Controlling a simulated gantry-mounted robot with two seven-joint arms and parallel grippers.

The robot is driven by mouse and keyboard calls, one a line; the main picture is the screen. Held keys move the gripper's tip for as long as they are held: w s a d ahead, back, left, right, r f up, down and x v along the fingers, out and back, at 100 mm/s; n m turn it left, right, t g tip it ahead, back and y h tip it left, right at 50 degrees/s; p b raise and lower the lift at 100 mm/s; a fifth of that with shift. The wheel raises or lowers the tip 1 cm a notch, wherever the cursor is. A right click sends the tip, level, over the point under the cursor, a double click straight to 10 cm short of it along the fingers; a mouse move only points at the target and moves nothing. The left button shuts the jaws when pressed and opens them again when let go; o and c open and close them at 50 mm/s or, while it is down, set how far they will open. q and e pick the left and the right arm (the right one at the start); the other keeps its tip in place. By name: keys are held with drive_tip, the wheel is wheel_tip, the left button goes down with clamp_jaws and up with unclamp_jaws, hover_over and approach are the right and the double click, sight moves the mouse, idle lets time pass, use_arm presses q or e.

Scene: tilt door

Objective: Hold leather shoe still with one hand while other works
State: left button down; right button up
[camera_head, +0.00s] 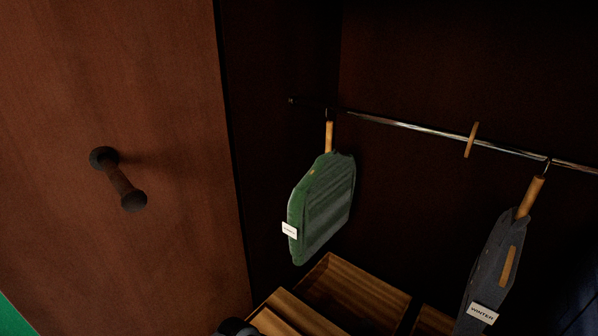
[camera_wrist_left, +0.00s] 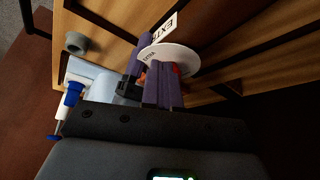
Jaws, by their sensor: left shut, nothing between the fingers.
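I cannot make out a leather shoe in either view. My left gripper (camera_wrist_left: 155,75) shows in the left wrist view, with purple fingers beyond its dark body. It is shut with nothing held. A white disc (camera_wrist_left: 178,57) lettered "EXTRA" is just beyond the fingertips, partly hidden by them; I cannot tell if they touch. In the head view, a dark rounded thing (camera_head: 236,327) is cut off at the bottom edge, and I cannot tell what it is. My right gripper is in neither view.
A wooden door (camera_head: 110,260) with a dark handle (camera_head: 120,180) fills the head view's left. A green garment (camera_head: 322,207) and a dark garment (camera_head: 490,265) hang from a rail (camera_head: 405,125) above wooden trays (camera_head: 355,295). The wrist view shows a blue-and-white object (camera_wrist_left: 72,95) and a grey ring (camera_wrist_left: 75,43).

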use_arm(q)
drive_tip(key=shift+w+d, duration=0.1)
drive_tip(key=shift+d, duration=0.1)
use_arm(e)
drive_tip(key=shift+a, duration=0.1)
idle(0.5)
use_arm(q)
drive_tip(key=shift+w, duration=0.2)
drive_tip(key=shift+w+d, duration=0.1)
drive_tip(key=shift+w, duration=0.55)
drive_tip(key=shift+a, duration=0.2)
drive_tip(key=shift+w+a, duration=0.1)
drive_tip(key=shift+a, duration=0.1)
wheel_tip(320, 180, up, 6)
idle(0.6)
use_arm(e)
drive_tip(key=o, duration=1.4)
